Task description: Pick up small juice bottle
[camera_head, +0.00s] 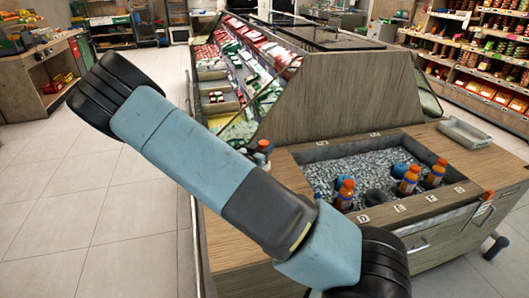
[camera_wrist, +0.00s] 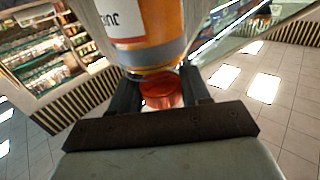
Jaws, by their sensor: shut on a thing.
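In the wrist view, an orange juice bottle (camera_wrist: 170,50) with a white label fills the upper middle, and its red-orange cap end is towards my gripper. My gripper (camera_wrist: 160,85) is shut on the bottle at the cap end, with a dark finger on each side. The far end of the bottle is cut off by the frame. In the head view my arm crosses the picture, and I cannot make out the gripper or the held bottle there.
Several orange-capped bottles, such as this bottle (camera_head: 409,180), stand in the ice bin (camera_head: 330,172) of the wooden counter (camera_head: 236,236). Another orange cap (camera_head: 264,144) shows beside my arm. A grey tray (camera_head: 465,132) lies on the counter's right. Open tiled floor lies at left.

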